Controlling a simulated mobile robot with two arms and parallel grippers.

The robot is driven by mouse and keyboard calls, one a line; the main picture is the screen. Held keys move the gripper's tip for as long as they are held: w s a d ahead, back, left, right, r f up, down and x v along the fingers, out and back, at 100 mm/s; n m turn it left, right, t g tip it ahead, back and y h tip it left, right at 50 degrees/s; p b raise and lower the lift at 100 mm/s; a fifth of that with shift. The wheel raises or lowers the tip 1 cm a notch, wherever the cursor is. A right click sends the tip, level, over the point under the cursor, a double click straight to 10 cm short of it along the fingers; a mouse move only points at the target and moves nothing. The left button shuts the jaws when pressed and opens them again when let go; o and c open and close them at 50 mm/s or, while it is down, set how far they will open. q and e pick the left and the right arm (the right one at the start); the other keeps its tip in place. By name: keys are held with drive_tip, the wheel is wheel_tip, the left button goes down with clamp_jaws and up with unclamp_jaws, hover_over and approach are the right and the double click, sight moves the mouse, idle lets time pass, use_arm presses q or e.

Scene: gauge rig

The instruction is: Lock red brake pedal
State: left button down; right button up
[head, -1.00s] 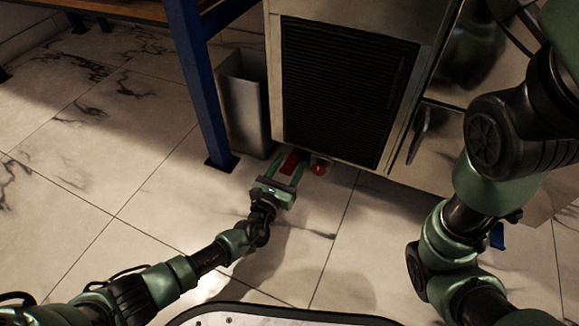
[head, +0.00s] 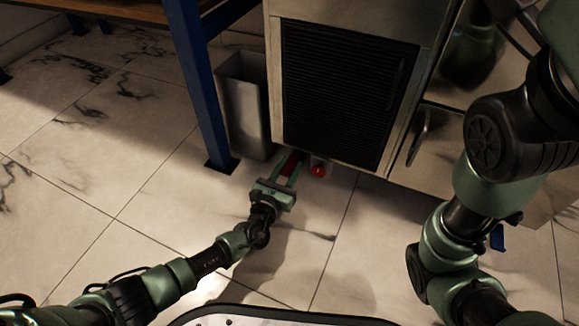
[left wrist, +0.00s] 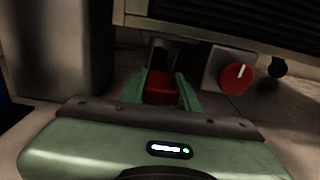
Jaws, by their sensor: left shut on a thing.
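The red brake pedal (head: 289,164) sticks out low beneath the front of the metal cabinet. It also shows in the left wrist view (left wrist: 160,87) as a dark red block on a stem. My left gripper (head: 286,167) is shut on the pedal, one green finger on each side. The fingers partly hide the pedal's sides. A red round knob (left wrist: 236,78) with a white mark sits on a grey box just right of the pedal; it also shows in the head view (head: 318,170). My right arm shows at the right, but its gripper is out of view.
The metal cabinet (head: 345,165) with a dark louvred panel (head: 345,95) stands above the pedal. A grey bin (head: 244,105) and a blue table leg (head: 200,95) stand close on the left. The marble floor (head: 130,180) in front is clear.

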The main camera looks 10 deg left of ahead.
use_arm(q)
drive_tip(key=shift+f, duration=0.1)
idle(0.7)
drive_tip(key=shift+f+t, duration=0.2)
drive_tip(key=shift+t, duration=0.2)
drive_tip(key=shift+f, duration=0.1)
drive_tip(key=c, duration=1)
unclamp_jaws()
drive_tip(key=shift+c, duration=0.2)
